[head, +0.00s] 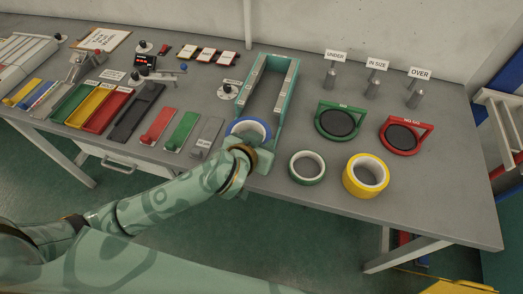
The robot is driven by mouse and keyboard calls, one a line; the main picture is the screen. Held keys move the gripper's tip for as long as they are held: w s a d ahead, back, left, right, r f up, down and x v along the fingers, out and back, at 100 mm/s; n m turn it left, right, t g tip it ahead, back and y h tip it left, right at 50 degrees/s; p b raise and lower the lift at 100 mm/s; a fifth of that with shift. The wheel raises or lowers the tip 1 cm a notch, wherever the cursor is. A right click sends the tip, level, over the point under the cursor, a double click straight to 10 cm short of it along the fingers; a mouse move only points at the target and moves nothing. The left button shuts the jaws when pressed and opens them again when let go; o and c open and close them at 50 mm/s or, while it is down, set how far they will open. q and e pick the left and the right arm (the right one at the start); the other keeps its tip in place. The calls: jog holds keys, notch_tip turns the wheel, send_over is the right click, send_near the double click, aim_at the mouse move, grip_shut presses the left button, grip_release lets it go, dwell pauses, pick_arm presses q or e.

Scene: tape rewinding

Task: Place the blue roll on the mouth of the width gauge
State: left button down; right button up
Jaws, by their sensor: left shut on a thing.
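The blue roll (249,123) is near the front end of the width gauge, partly hidden by my left gripper. The width gauge (293,73) is a long teal U-shaped frame with pale inner rails, lying on the table with its near end toward me. My left gripper (250,150) is shut on the blue roll at the near side of the gauge. The roll appears to be at or just in front of the gauge's mouth; I cannot tell whether it rests on it. My right gripper is not in view.
A green roll (307,167) and a yellow roll (366,176) lie at the table's front right. Behind them are a green ring holder (322,132) and a red ring holder (421,147). Signs marked UNDER, IN SIZE and OVER stand at the back. Coloured trays fill the left.

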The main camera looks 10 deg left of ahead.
pick_arm(q)
notch_tip(320, 180, down, 4)
jog(key=shift+w+a+r+b, duration=0.1)
jog(key=shift+a+r+b, duration=0.05)
jog(key=shift+b, duration=0.65)
jog(key=shift+r, duration=0.1)
jog(key=c, duration=1.2)
grip_release()
jog(key=shift+s+r, duration=0.15)
jog(key=shift+s, duration=0.05)
jog(key=p+v, duration=0.4)
jog(key=v, duration=0.7)
jog(key=shift+s, duration=0.3)
